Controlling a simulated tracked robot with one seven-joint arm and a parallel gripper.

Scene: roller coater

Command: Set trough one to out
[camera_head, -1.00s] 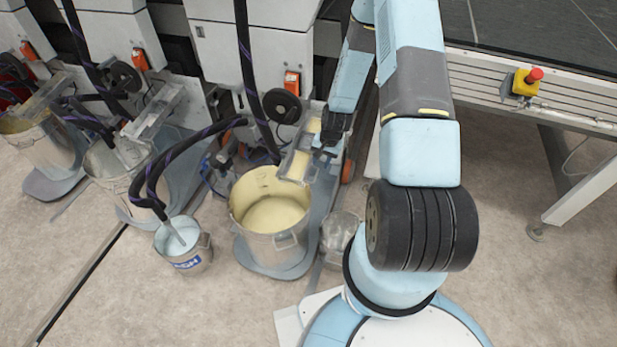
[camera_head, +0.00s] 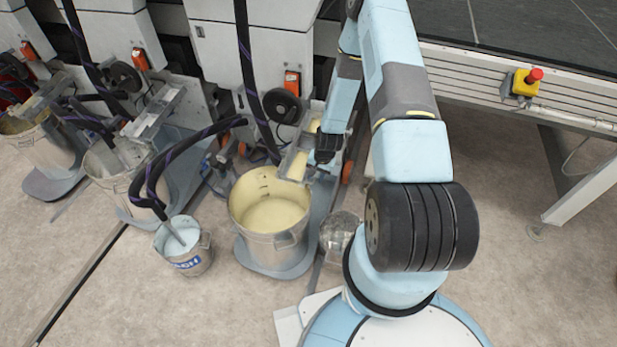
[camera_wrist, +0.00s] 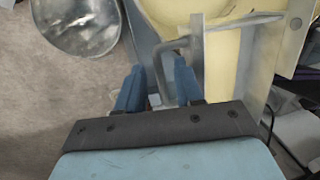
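The nearest trough (camera_head: 297,164), a narrow metal tray with cream-coloured coating, juts from the right-hand machine above a large bucket of the same coating (camera_head: 270,215). In the wrist view, the trough's cream-coated metal (camera_wrist: 225,70) fills the upper right. A bent grey metal handle (camera_wrist: 158,68) reaches down from beside it. My gripper (camera_wrist: 160,68) has its two blue fingers apart, one on each side of the handle. I cannot tell if either finger touches it. In the head view, my gripper (camera_head: 326,152) is small and dark at the trough's right side.
A clear glass-like vessel (camera_head: 338,232) stands right of the large bucket, and a small bucket with a hose (camera_head: 184,245) stands left. Two similar troughs and buckets lie further left. A bench with a red emergency button (camera_head: 527,82) is at right.

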